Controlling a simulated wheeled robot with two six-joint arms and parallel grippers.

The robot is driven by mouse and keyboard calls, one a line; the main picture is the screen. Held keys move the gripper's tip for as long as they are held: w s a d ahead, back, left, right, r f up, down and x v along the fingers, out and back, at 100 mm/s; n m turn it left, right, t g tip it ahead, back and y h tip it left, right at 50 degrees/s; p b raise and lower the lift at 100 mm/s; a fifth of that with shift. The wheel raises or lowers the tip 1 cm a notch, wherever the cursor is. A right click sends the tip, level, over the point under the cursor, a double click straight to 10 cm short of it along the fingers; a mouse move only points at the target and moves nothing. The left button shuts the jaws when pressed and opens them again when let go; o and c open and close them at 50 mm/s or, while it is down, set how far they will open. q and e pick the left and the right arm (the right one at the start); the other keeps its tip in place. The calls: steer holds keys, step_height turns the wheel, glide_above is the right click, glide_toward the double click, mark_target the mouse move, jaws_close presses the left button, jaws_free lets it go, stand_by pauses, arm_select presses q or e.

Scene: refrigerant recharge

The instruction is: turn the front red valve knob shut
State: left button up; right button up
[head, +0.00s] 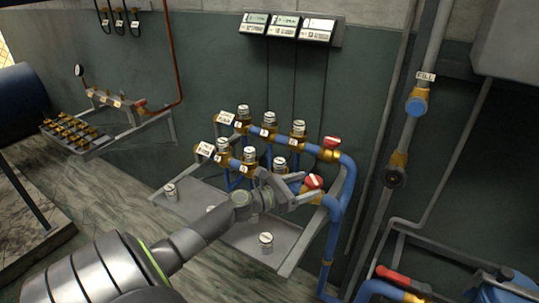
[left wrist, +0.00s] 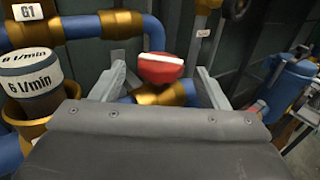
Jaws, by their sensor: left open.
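The front red valve knob (head: 314,181) sits on a brass valve at the right end of the front blue pipe. In the left wrist view the red knob (left wrist: 160,69) has a white bar running crosswise, and the brass valve body (left wrist: 165,94) is below it. My left gripper (head: 303,188) is at the knob with its jaws open. In the left wrist view its two fingers (left wrist: 160,85) stand on either side of the knob, with visible gaps. Whether either touches it, I cannot tell. My right gripper is not in view.
A second red knob (head: 331,141) ends the back pipe. Several capped flow meters (head: 250,156) stand close left of my gripper. A grey tray (head: 185,200) with small canisters lies below. A vertical pipe with a blue knob (head: 417,104) is to the right.

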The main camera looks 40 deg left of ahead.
arm_select(q)
steer(key=p+v, duration=0.9)
steer(key=v, duration=0.5)
steer(key=shift+p, duration=0.35)
stand_by(0.5)
